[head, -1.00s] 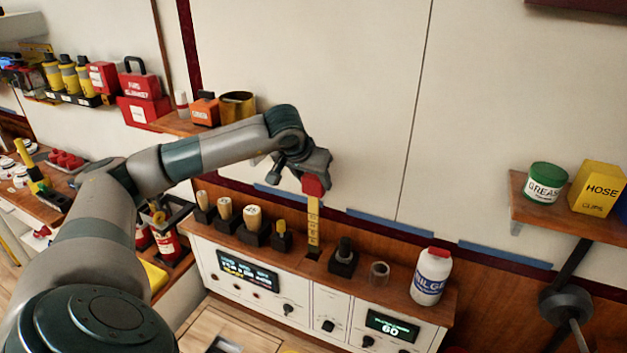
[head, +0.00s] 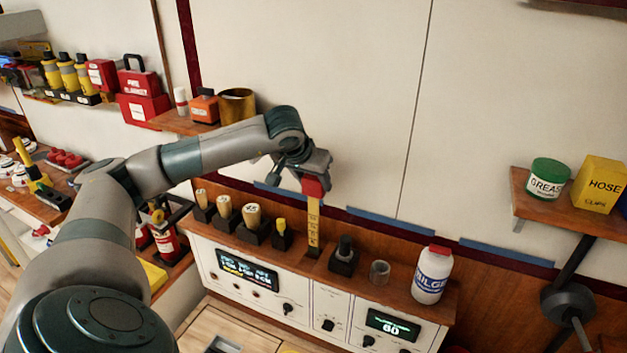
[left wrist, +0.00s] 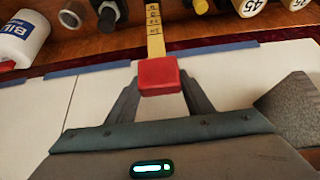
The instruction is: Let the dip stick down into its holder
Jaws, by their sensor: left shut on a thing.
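The dip stick is a yellow marked strip (head: 314,225) with a red head (head: 314,187). My left gripper (head: 312,178) is shut on the red head from above, with the strip hanging upright below it. In the left wrist view the red head (left wrist: 158,77) sits between my two fingers, and the yellow strip (left wrist: 154,30) runs on to the shelf. The dark holder (head: 313,253) is at the strip's foot on the wooden shelf. The strip's lower end meets the holder; how deep it sits is hidden. My right gripper is not in view.
Several tools in black blocks stand left of the strip, the nearest a small yellow one (head: 282,233). The wall lies close behind.

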